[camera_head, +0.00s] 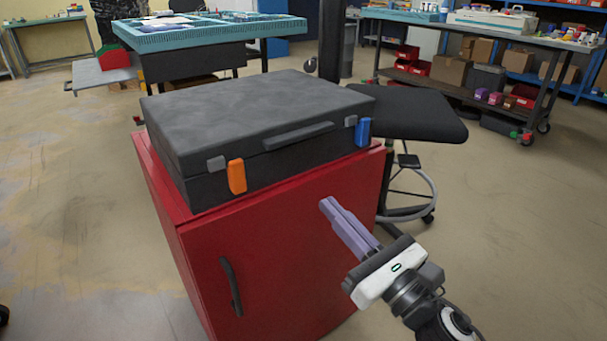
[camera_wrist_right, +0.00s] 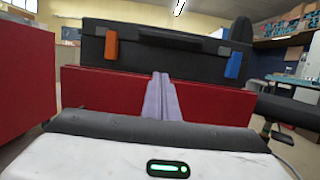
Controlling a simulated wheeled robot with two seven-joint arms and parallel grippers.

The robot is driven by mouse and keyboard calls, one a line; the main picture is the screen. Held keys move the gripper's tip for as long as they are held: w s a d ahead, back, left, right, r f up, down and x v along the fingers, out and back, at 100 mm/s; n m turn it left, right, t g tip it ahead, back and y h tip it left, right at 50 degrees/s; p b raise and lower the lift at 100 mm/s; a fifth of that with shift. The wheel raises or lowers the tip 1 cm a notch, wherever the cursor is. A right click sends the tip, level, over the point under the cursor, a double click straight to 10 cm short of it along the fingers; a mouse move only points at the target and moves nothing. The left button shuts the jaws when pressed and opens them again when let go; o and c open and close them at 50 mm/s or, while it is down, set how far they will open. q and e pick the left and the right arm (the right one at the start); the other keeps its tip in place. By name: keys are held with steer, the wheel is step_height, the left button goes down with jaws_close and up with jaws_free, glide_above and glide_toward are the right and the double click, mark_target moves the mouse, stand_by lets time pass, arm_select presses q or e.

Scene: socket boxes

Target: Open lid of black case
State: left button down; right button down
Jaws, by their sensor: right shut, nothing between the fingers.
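The black case (camera_head: 250,110) lies flat on top of a red cabinet (camera_head: 290,245), with its lid closed. Its front carries a grey handle (camera_head: 298,136), an orange latch (camera_head: 236,176) on the left and a blue latch (camera_head: 363,132) on the right. The orange latch (camera_wrist_right: 111,45) and the blue latch (camera_wrist_right: 233,65) also show in the right wrist view. Both latches hang down over the lower half of the case. My right gripper (camera_head: 328,207) is shut and empty, in front of the cabinet and below the case, apart from it. My left gripper is not in view.
A black stool (camera_head: 420,115) stands close to the cabinet's right side. A teal-topped table (camera_head: 205,35) is behind the case. A workbench (camera_head: 480,40) with boxes and bins is at the back right. The floor left of the cabinet is clear.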

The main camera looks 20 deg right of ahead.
steer(key=x, duration=1)
steer(key=shift+r, duration=0.1)
step_height(320, 180, up, 3)
steer(key=shift+s+d+f+p, duration=0.1)
steer(key=shift+s+f+p, duration=0.05)
steer(key=shift+p, duration=0.3)
steer(key=shift+r, duration=0.55)
